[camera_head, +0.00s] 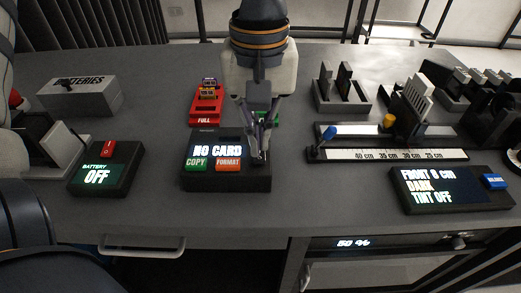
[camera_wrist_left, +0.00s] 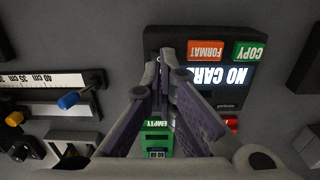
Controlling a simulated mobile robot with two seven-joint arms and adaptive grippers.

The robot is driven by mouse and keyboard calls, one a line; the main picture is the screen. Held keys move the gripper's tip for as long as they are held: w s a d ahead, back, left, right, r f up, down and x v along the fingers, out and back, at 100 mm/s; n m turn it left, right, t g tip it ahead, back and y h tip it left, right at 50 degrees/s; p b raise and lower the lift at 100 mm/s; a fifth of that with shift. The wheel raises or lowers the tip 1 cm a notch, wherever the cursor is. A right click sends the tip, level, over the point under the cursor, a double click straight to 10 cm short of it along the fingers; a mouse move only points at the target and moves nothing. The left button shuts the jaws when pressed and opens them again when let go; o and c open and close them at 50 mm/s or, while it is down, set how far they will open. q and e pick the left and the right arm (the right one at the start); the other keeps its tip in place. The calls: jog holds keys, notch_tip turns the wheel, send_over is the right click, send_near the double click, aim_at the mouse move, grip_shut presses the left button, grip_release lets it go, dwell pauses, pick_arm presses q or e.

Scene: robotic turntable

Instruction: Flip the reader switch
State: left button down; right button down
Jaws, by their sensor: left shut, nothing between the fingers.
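The reader is a black box (camera_head: 200,181) with a lit screen reading "NO CARD", a green COPY button (camera_head: 196,164) and a red FORMAT button (camera_head: 228,165). It also shows in the wrist view (camera_wrist_left: 235,98), upside down. My left gripper (camera_head: 260,158) is shut and empty, with its fingertips over the right end of the reader. In the wrist view the fingertips (camera_wrist_left: 164,58) sit beside the screen's edge, over the reader. I cannot tell whether they touch it. The reader's switch is not clearly visible; the fingers cover that end. My right gripper is not in view.
A red FULL holder (camera_head: 206,118) with cards stands behind the reader; a green EMPTY holder (camera_wrist_left: 157,126) is beside it. A battery box reading OFF (camera_head: 105,178) is left. A ruler rail with a blue knob (camera_head: 329,133) and a tint panel (camera_head: 450,190) are right.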

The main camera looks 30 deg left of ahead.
aim_at(260, 158)
pick_arm(q)
jog(key=shift+f, duration=1.4)
dwell(1.0)
jog(key=shift+r, duration=3.5)
